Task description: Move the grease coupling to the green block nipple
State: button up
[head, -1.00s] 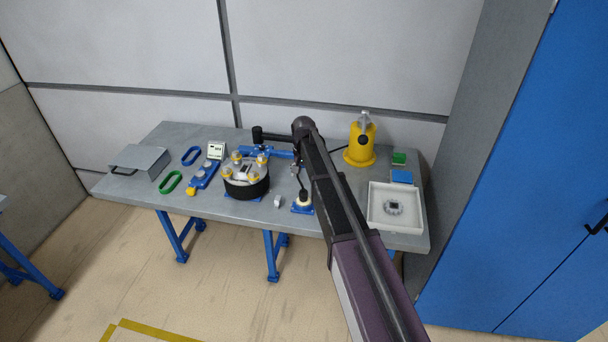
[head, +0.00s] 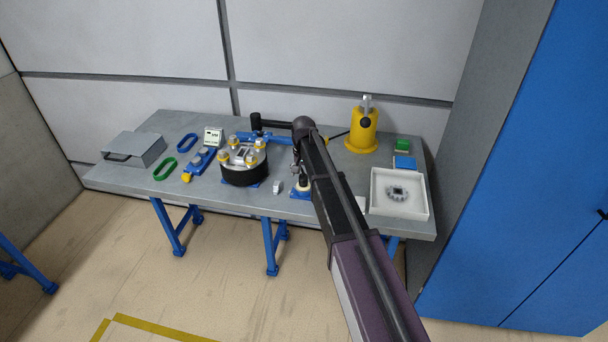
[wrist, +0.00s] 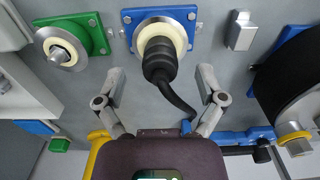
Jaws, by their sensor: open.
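The grease coupling (wrist: 158,62) is a black ribbed piece with a black hose. It sits on the cream-ringed nipple of the blue block (wrist: 190,16) in the wrist view. In the head view the coupling (head: 303,181) stands on the blue block beside my arm. The green block (wrist: 97,38) is left of it in the wrist view, with a bare metal nipple (wrist: 60,55) in a cream ring. My gripper (wrist: 162,72) is open, its fingers apart on either side of the coupling in the picture, not touching it. In the head view my arm hides most of the gripper.
A black round fixture with yellow knobs (head: 243,165) stands left of the coupling, and a small grey block (head: 277,187) lies between them. A yellow pump (head: 361,133) stands behind. A white tray (head: 373,192) is at the right. The hose runs close by the right finger.

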jog(key=shift+f+b, duration=1)
jog(key=shift+f, duration=0.3)
grip_shut()
